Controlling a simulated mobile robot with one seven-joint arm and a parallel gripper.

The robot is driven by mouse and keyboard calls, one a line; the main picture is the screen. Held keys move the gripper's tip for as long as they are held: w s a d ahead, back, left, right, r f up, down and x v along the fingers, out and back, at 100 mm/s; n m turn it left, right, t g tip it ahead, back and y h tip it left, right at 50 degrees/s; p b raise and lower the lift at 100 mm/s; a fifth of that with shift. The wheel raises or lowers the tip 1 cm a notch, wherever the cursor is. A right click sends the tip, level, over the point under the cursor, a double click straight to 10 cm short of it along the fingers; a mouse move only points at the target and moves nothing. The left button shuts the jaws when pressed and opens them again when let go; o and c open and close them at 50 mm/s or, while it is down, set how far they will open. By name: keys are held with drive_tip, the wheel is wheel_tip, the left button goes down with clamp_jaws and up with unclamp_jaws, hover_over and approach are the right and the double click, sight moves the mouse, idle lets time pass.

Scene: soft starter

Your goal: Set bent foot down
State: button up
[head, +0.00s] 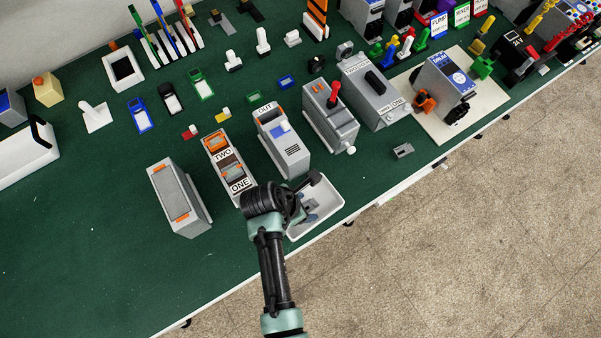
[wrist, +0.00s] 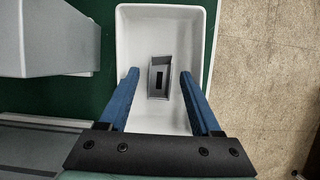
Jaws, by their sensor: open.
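A small grey metal piece with a dark slot, which looks like the bent foot (wrist: 161,78), is in the white tray (wrist: 207,50), near its middle. My gripper (wrist: 160,74) is open over the tray. Its blue fingers stand on either side of the piece, with a gap on both sides. In the head view my gripper (head: 310,212) reaches down into the tray (head: 334,208) at the table's front edge, and my arm hides part of the tray. I cannot tell the piece's exact bend from above.
Grey housings stand behind and left of the tray, including one marked OUT (head: 290,150) and one marked ONE and TWO (head: 222,150). Another small grey bracket (head: 403,151) lies on the green table to the right. The table's front left is clear.

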drive_tip(key=v, duration=1.2)
drive_tip(key=w+a+r+m+t+y, duration=0.3)
drive_tip(key=w+r+m+t, duration=0.45)
drive_tip(key=w+r, duration=0.9)
drive_tip(key=w+d+r+m+t, duration=0.1)
drive_tip(key=w+r+m+t, duration=0.15)
drive_tip(key=r, duration=0.65)
drive_tip(key=w+r+m+t, duration=0.1)
drive_tip(key=r+m+t, duration=0.15)
drive_tip(key=r, duration=0.55)
drive_tip(key=s+d+r+m+t+y, duration=0.1)
drive_tip(key=d+r+m+t, duration=0.15)
drive_tip(key=r, duration=0.55)
drive_tip(key=s+d+r+m+t, duration=0.1)
drive_tip(key=r+m+t, duration=0.25)
drive_tip(key=r, duration=0.55)
drive_tip(key=s+d+r+m+t, duration=0.1)
drive_tip(key=s+r+m+t, duration=0.2)
drive_tip(key=s+r, duration=0.2)
drive_tip(key=s+d+r+m+t, duration=0.2)
drive_tip(key=s+r, duration=0.4)
drive_tip(key=r, duration=0.6)
drive_tip(key=shift+s+m+t, duration=0.2)
drive_tip(key=shift+m+t, duration=0.45)
drive_tip(key=shift+m, duration=0.2)
drive_tip(key=shift+r, duration=0.15)
